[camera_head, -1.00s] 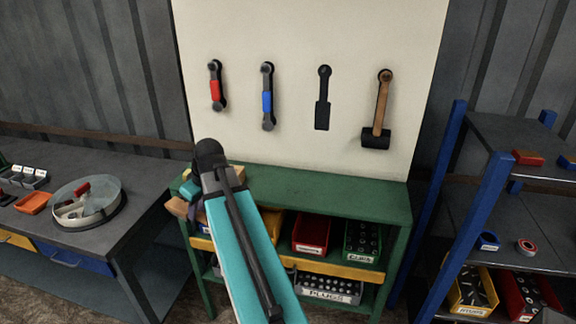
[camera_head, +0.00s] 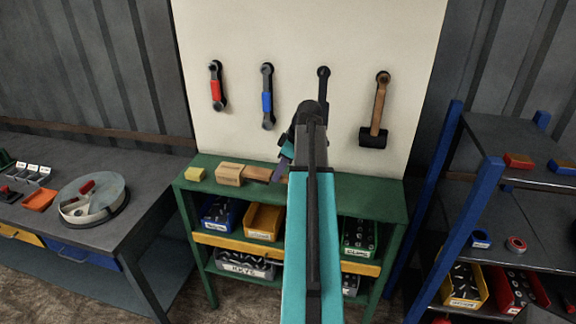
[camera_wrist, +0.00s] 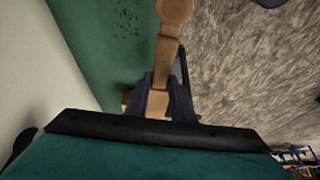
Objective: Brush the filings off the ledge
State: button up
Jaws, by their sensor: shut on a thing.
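My gripper (camera_head: 284,163) is above the green ledge (camera_head: 365,192), the top of the shelf unit by the board. It is shut on a wooden brush handle, whose brown wood shows left of the gripper (camera_head: 259,173). In the wrist view, the handle (camera_wrist: 167,60) runs up from between my fingers (camera_wrist: 168,104) to a rounded end. Its bristles cannot be made out. Dark filings (camera_wrist: 126,18) lie scattered on the green surface, beyond the fingers and left of the handle's end. I cannot make out filings in the head view.
Hammer (camera_head: 379,108) and other tools hang on the board (camera_head: 330,30) behind. A workbench (camera_head: 120,165) stands left, a blue-posted rack (camera_head: 465,210) right.

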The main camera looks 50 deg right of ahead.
jog(key=shift+s+d+r, duration=0.2)
jog(key=shift+s+d, duration=0.3)
jog(key=shift+d, duration=0.1)
jog(key=shift+s+d+r, duration=0.15)
jog(key=shift+s+d, duration=0.3)
jog(key=shift+d, duration=0.1)
jog(key=shift+f, duration=0.15)
